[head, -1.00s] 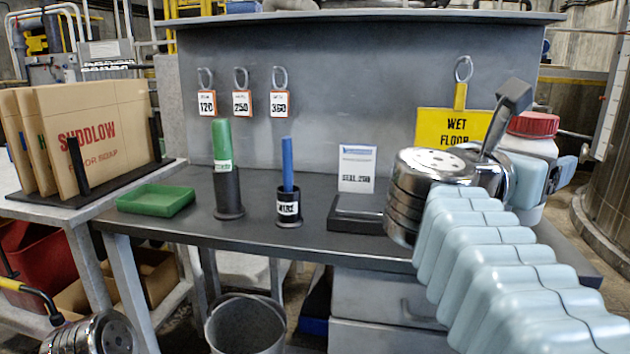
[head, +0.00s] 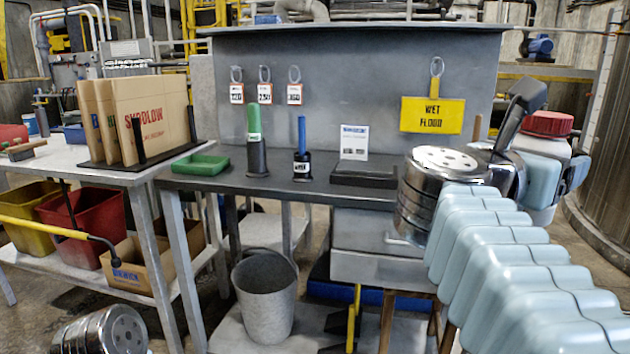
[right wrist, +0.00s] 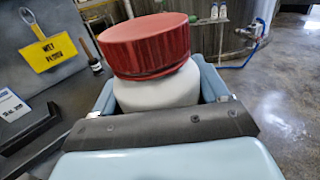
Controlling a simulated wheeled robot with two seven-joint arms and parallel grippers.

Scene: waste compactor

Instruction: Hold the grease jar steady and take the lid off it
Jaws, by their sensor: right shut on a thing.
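The grease jar (head: 548,147) is a white jar with a red screw lid (head: 548,123), at the right of the head view. My right gripper (head: 558,178) is shut around the white body below the lid. In the right wrist view the gripper (right wrist: 160,98) has a finger on each side of the jar (right wrist: 158,88), and the red lid (right wrist: 145,45) sits on top. The jar is roughly upright, slightly tilted in that view. My left gripper is out of view; only a chrome part of my left arm shows at the lower left.
A dark bench (head: 330,186) holds a green tray (head: 201,165), two dark holders and a small sign. A yellow wet floor sign (head: 432,115) hangs on the back panel. A grey bucket (head: 266,300) stands below. Boxes stand on a left table (head: 60,160).

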